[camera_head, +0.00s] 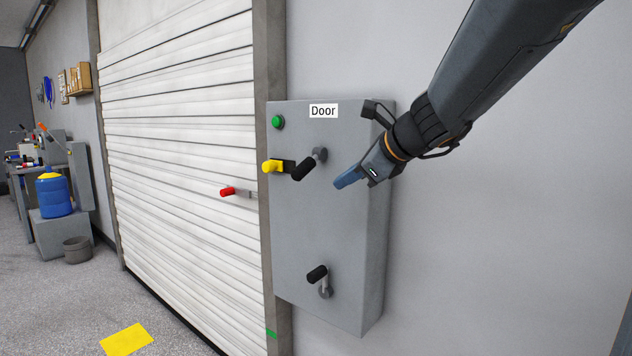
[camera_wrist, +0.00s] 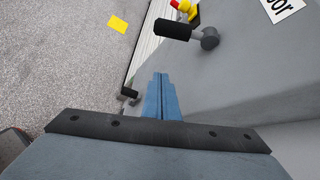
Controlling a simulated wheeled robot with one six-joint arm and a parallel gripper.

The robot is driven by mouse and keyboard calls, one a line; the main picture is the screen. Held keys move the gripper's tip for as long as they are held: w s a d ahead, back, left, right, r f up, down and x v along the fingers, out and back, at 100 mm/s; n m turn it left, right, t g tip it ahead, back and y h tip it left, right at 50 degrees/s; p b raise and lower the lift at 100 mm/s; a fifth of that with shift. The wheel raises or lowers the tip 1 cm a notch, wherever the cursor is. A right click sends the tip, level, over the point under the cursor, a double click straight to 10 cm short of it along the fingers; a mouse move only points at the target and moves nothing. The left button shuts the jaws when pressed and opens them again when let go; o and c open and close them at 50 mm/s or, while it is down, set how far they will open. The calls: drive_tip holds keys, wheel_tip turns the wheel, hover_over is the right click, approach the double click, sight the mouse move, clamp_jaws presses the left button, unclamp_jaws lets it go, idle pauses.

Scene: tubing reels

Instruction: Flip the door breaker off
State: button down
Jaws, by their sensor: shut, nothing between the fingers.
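A grey breaker box (camera_head: 300,225) labelled "Door" (camera_head: 323,111) is on the wall right of the shutter. A black-handled lever (camera_head: 304,168) on a round grey pivot is on its upper front. A second black-handled lever (camera_head: 317,274) is lower on the front. A yellow handle (camera_head: 271,166) sits at the left edge, and a green button (camera_head: 278,121) is near the top left. My gripper (camera_head: 345,181) is shut and empty, in front of the box, right of and slightly below the upper lever, apart from it. The wrist view shows the shut blue fingers (camera_wrist: 161,95) below the upper lever (camera_wrist: 172,29).
A white roller shutter (camera_head: 180,130) with a red-tipped handle (camera_head: 228,192) is left of the box. A yellow floor patch (camera_head: 127,340) lies in front of the shutter. The floor there is clear.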

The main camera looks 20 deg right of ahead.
sight(309, 163)
drive_tip(key=shift+w+d+r+m, duration=0.2)
drive_tip(key=shift+r+m, duration=0.1)
drive_tip(key=shift+r, duration=0.25)
drive_tip(key=w+a+f+p, duration=0.1)
drive_tip(key=w+a, duration=0.4)
drive_tip(key=w, duration=0.3)
drive_tip(key=shift+f+p, duration=0.35)
